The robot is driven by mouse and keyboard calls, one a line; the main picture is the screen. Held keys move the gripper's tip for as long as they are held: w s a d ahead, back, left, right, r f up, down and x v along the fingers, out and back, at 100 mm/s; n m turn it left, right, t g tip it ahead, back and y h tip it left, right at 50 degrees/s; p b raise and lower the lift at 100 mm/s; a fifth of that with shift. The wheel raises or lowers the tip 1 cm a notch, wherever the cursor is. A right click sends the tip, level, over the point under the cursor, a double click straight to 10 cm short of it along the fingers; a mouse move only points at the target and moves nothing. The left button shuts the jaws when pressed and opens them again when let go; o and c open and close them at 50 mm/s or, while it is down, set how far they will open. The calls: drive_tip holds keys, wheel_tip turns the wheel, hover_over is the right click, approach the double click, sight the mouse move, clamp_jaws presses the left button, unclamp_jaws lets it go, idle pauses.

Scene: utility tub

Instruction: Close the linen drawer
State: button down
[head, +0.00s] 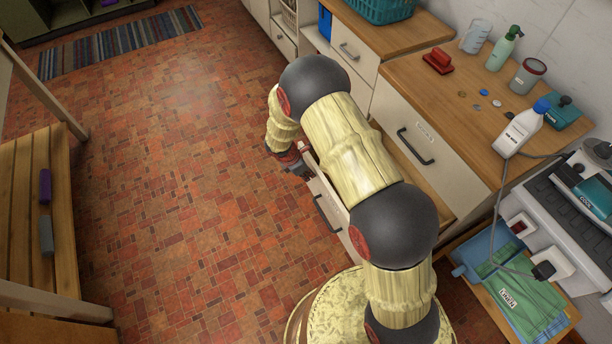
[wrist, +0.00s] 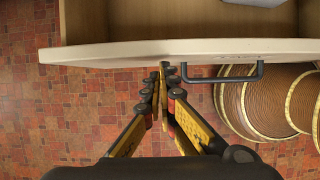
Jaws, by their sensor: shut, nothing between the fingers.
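An open drawer below the counter sticks out toward the floor, its pale front (head: 324,190) and dark handle (head: 327,216) partly hidden by my arm. I cannot read a label on it. The wrist view looks down on its front (wrist: 120,52), with the dark bar handle (wrist: 225,76) right of centre and the wooden inside behind. My gripper (head: 297,165) is at the outer side of this front. In the wrist view my gripper (wrist: 164,68) is shut and empty, its tips at the front beside the handle's left end; I cannot tell if they touch.
A shut drawer (head: 440,160) with a handle sits above the open one. A wooden tray or shelf (head: 565,318) at lower right holds green and blue cloths and a tag reading LINEN. Bottles and jars stand on the counter (head: 450,85). The tiled floor (head: 170,200) at left is clear.

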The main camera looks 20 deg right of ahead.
drive_tip(key=w+d+p, duration=0.3)
drive_tip(key=d, duration=1.2)
drive_tip(key=w+d+p, duration=0.3)
drive_tip(key=d, duration=1.2)
drive_tip(key=shift+d+p, duration=0.15)
drive_tip(key=shift+p, duration=0.2)
